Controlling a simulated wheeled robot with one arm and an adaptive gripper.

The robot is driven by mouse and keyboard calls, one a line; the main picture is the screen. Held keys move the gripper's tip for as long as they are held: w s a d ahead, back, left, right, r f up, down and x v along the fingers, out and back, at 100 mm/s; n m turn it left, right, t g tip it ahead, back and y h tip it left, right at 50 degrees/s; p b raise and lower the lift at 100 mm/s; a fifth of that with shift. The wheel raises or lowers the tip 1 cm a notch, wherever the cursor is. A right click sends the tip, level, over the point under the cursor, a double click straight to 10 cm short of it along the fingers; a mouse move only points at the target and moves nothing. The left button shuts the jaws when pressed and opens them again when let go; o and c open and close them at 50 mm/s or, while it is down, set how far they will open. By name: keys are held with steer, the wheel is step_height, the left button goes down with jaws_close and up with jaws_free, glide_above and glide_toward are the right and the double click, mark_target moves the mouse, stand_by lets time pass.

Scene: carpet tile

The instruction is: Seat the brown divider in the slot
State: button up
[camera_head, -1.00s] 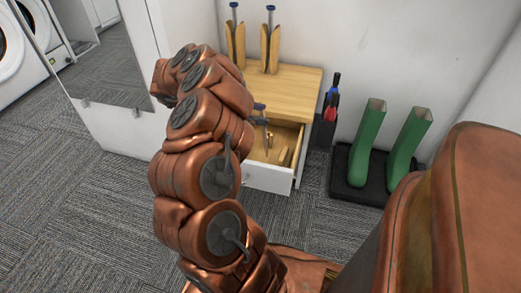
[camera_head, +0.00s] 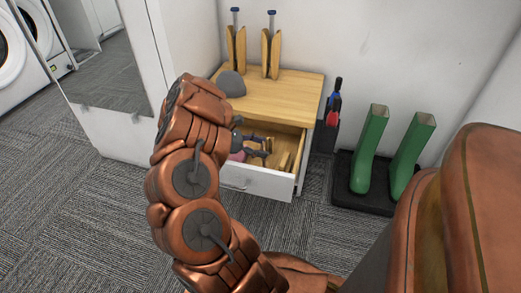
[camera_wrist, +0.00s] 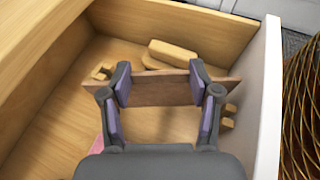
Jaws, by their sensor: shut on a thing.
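The brown divider (camera_wrist: 160,89) is a thin flat board lying crosswise in the wrist view, inside the open drawer (camera_wrist: 271,95). My gripper (camera_wrist: 160,84) is shut on it, with purple-padded fingers toward its two ends. The divider's ends reach out past the fingers. Small wooden slot pieces show near its left end (camera_wrist: 103,72) and near its right end (camera_wrist: 229,116). I cannot tell whether the divider's lower edge is in the slot. In the head view my gripper (camera_head: 258,146) is inside the drawer, partly hidden by my arm.
A wooden block (camera_wrist: 172,50) lies in the drawer beyond the divider. Something pink (camera_head: 237,157) lies near its left. The cabinet top (camera_head: 285,94) bears a grey dome (camera_head: 231,84) and two wooden holders (camera_head: 236,50). Green boots (camera_head: 369,150) stand on a black tray to the right.

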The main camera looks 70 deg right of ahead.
steer(key=shift+f, duration=0.45)
steer(key=shift+f, duration=0.15)
steer(key=o, duration=1.5)
steer(key=shift+p+v, duration=1.25)
steer(key=shift+v, duration=4.8)
